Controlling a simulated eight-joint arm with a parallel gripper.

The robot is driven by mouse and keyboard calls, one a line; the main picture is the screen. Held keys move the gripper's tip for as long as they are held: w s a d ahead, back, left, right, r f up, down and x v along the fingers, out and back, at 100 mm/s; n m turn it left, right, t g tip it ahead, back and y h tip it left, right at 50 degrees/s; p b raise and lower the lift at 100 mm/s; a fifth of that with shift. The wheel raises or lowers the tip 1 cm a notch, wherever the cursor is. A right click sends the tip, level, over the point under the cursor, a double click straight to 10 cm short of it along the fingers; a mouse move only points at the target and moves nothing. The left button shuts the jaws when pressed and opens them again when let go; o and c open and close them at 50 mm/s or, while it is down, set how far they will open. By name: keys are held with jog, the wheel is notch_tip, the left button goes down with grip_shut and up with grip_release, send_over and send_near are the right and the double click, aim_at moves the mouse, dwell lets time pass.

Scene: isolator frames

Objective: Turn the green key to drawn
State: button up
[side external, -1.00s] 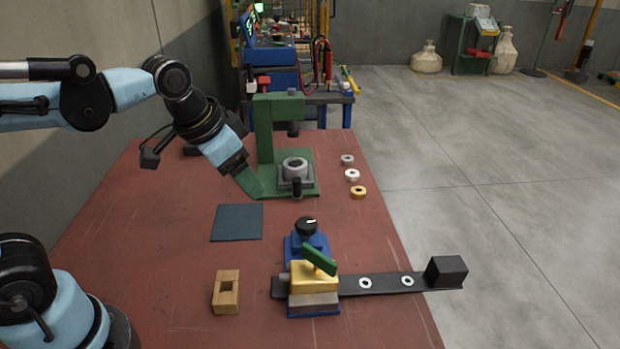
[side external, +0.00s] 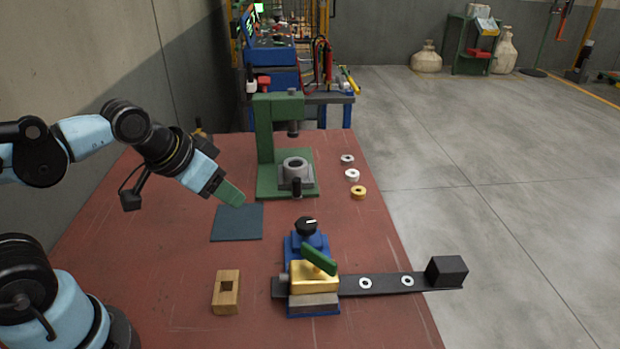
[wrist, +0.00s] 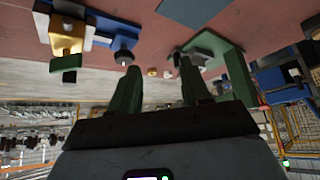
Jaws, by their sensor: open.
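The green key (side external: 319,259) is a flat green handle on top of a yellow block (side external: 314,278), which sits on a blue and grey fixture (side external: 313,302). In the wrist view the key (wrist: 66,63) shows at the upper left, on the yellow block (wrist: 67,37). My gripper (side external: 236,196) has green fingers and hangs above the dark square mat, back and to the left of the key, well apart from it. In the wrist view my gripper (wrist: 158,80) has its two fingers spread with nothing between them.
A black knob (side external: 306,226) stands just behind the key. A dark bar (side external: 385,284) with two white rings runs right to a black block (side external: 446,271). A wooden block (side external: 226,292) lies left. A green press (side external: 277,145) stands behind. The dark mat (side external: 237,232) is bare.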

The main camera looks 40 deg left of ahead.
jog(key=w+d+r+m+g, duration=0.1)
jog(key=d+m, duration=0.2)
jog(key=w+d+r+m+g, duration=0.1)
jog(key=d+r+m, duration=0.1)
jog(key=m, duration=0.1)
jog(key=w+d+r+m+g, duration=0.1)
jog(key=d+m+g, duration=0.1)
jog(key=d+m, duration=0.1)
jog(key=shift+w+d+r+h, duration=0.15)
jog(key=shift+w+d+h, duration=0.15)
jog(key=shift+w+h, duration=0.1)
jog(key=shift+c, duration=0.6)
jog(key=m+g+y, duration=0.1)
jog(key=m+g, duration=0.2)
jog(key=m, duration=0.5)
send_near(319, 253)
jog(key=shift+f, duration=4.8)
grip_shut()
